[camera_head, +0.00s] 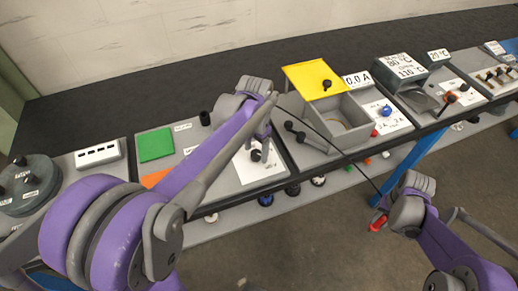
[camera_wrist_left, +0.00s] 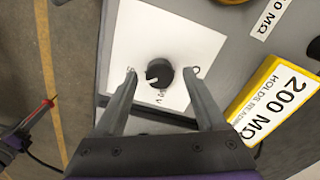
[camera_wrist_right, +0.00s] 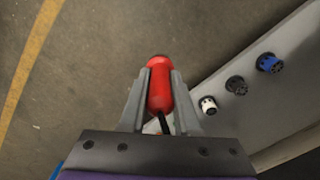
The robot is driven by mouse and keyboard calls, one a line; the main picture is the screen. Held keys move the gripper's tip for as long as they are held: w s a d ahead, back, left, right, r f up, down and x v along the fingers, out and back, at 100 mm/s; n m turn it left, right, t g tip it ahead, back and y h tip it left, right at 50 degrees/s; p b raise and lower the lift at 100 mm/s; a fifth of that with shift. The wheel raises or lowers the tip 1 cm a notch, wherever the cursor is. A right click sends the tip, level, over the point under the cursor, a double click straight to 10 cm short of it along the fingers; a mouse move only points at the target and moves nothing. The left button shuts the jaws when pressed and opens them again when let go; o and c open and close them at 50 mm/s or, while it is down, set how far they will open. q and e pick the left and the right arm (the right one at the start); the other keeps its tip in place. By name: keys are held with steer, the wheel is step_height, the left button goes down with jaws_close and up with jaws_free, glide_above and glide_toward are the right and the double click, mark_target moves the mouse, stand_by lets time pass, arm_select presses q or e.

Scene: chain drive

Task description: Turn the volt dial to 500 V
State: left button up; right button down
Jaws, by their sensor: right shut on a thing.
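The volt dial is a black round knob (camera_wrist_left: 159,72) with a white pointer mark, on a white square plate (camera_wrist_left: 135,40); the markings around it are too small to read. In the head view the knob (camera_head: 256,155) shows just below my left gripper (camera_head: 262,140). In the left wrist view my left gripper (camera_wrist_left: 162,78) is open, one finger on each side of the knob, with gaps between fingers and knob. My right gripper (camera_wrist_right: 160,90) is shut on a red probe (camera_wrist_right: 159,85) with a black lead, held off the bench front; the probe also shows in the head view (camera_head: 377,224).
A yellow-edged meter (camera_wrist_left: 275,100) reads 200 MΩ beside the dial plate. A grey box (camera_head: 340,122) with a raised yellow lid (camera_head: 314,78) stands right of the dial. A black cable crosses the bench there. Coloured connectors line a lower shelf. The floor at front is clear.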

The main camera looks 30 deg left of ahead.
mark_target(256, 154)
steer(key=shift+w+r+p, duration=0.15)
steer(key=shift+r+p, duration=0.25)
steer(key=shift+r, duration=0.1)
arm_select(q)
step_height(256, 154, up, 12)
steer(key=shift+s, duration=0.1)
stand_by(0.5)
